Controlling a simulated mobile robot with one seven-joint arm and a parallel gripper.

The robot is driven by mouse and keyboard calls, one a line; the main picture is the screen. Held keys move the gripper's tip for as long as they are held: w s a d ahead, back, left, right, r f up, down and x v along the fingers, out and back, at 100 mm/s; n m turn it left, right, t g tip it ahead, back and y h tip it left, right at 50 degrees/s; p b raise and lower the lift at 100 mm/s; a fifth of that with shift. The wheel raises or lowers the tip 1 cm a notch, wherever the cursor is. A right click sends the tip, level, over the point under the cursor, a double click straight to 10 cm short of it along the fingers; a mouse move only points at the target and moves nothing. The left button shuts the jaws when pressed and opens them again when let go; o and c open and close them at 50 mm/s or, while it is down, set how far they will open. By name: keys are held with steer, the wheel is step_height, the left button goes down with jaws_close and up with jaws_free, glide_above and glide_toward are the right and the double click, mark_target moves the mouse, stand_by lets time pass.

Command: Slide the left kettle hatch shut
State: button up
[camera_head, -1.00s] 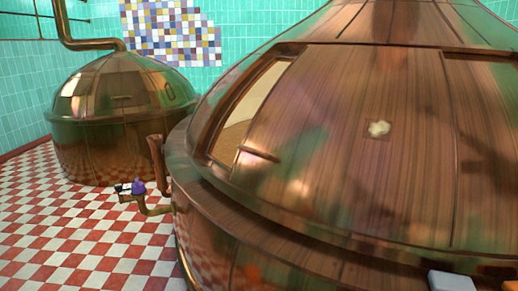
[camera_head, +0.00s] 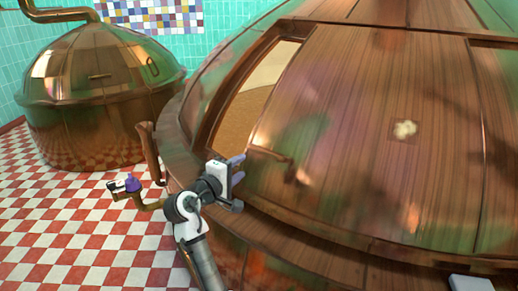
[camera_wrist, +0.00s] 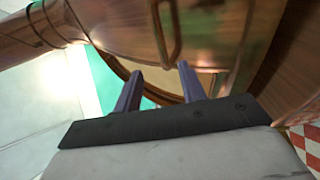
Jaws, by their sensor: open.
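The large copper kettle (camera_head: 340,130) fills the right of the head view. On its dome's left side a hatch opening (camera_head: 262,95) stands partly uncovered, with a tan surface visible inside. The hatch panel beside it carries a short bar handle (camera_head: 270,154) near its lower left edge. My gripper (camera_head: 241,182) is open and empty, just left of and below the handle in the head view. In the wrist view, my gripper (camera_wrist: 158,80) has its fingers spread, and a copper handle (camera_wrist: 157,35) shows ahead of them, apart from the fingertips.
A smaller copper kettle (camera_head: 95,95) stands at the back left. A pipe with a purple knob (camera_head: 133,184) sticks out left of my arm. A pale patch (camera_head: 404,130) marks the dome. Red and white checkered floor (camera_head: 60,225) is clear at left.

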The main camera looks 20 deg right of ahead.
mark_target(261, 153)
steer(key=p+x, duration=0.3)
steer(key=x, duration=1)
steer(key=shift+w+d+f, duration=0.15)
steer(key=shift+d, duration=0.15)
jaws_close()
